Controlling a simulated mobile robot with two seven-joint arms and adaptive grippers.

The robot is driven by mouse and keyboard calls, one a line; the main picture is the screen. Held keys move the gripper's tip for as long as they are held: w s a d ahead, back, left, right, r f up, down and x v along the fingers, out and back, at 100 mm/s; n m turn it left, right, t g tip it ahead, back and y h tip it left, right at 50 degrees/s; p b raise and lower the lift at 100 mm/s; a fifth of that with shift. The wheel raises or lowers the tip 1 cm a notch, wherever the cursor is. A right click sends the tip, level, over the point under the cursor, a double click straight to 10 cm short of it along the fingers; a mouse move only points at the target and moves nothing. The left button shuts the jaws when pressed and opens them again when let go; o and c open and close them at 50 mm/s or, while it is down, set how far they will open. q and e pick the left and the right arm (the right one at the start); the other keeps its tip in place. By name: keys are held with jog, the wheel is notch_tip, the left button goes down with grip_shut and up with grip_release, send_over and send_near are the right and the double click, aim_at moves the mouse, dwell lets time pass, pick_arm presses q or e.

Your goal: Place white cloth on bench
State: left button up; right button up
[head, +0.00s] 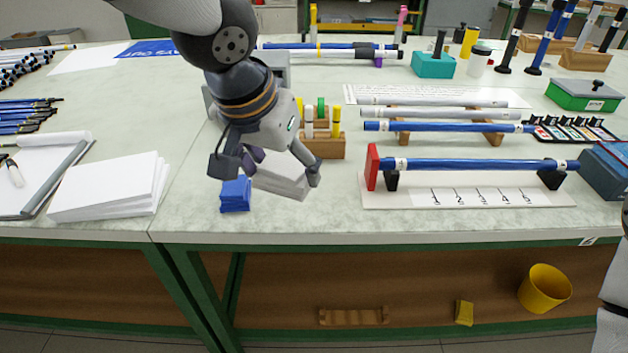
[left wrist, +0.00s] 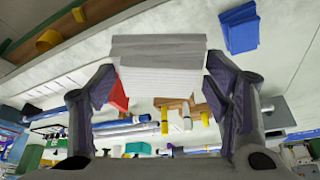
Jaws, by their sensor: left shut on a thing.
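My left gripper (head: 265,165) is shut on a folded white cloth (head: 285,180), which looks light grey in the shade and hangs in flat layers between the fingers. In the left wrist view the cloth (left wrist: 160,52) sits between the two fingertips of the gripper (left wrist: 160,85). It is over the near part of the pale bench (head: 330,220); I cannot tell whether it touches the top. A folded blue cloth (head: 235,194) lies on the bench just left of it and also shows in the left wrist view (left wrist: 239,28). My right gripper is out of view.
A gauge board (head: 455,194) holding a blue rod (head: 470,164) is to the right. The bench's front strip is clear.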

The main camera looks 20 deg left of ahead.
pick_arm(q)
jog(key=b, duration=0.3)
send_over(315, 192)
jog(key=s, duration=0.2)
notch_tip(315, 192, down, 9)
jog(key=shift+w+a, duration=0.1)
jog(key=f, duration=0.3)
jog(key=shift+w+f, duration=0.15)
jog(key=shift+w, duration=0.05)
jog(key=shift+c, duration=0.5)
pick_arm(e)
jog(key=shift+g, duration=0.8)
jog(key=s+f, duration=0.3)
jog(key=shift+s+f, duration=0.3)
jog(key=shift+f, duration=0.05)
pick_arm(q)
jog(key=o, duration=1.1)
jog(key=p+v, duration=0.2)
jog(key=v, duration=1)
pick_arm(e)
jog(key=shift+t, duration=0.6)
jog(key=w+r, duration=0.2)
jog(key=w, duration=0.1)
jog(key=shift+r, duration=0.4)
